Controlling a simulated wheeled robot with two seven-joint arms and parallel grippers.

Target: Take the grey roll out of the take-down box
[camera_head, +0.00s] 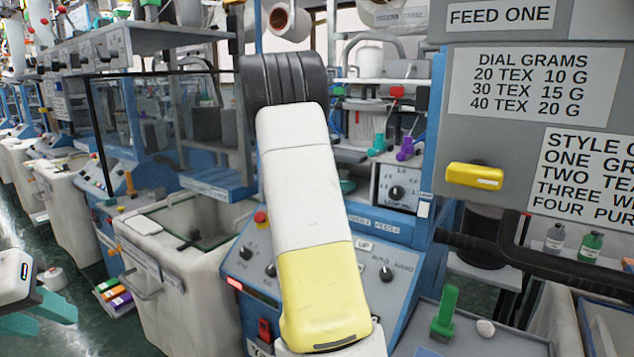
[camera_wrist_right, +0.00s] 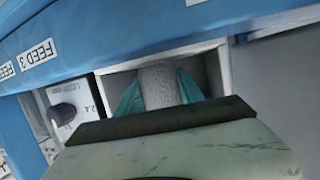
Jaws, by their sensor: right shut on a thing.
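The grey roll (camera_wrist_right: 159,87) shows in the right wrist view, upright in the picture, inside a white-edged opening that looks like the take-down box (camera_wrist_right: 226,72). My right gripper (camera_wrist_right: 160,95) has one teal finger on each side of the roll and is shut on it. The roll's lower end is hidden behind the dark edge of my gripper body. In the head view my right arm hides the right gripper, the roll and the opening. My left gripper (camera_head: 52,314) is at the lower left of the head view, with its teal fingers apart and empty.
A blue panel with feed labels (camera_wrist_right: 110,40) runs just above the opening, and a dial (camera_wrist_right: 64,113) is left of it. In the head view, a white bin (camera_head: 165,290) stands left of my right arm. A green-handled thing (camera_head: 445,312) stands on the right ledge.

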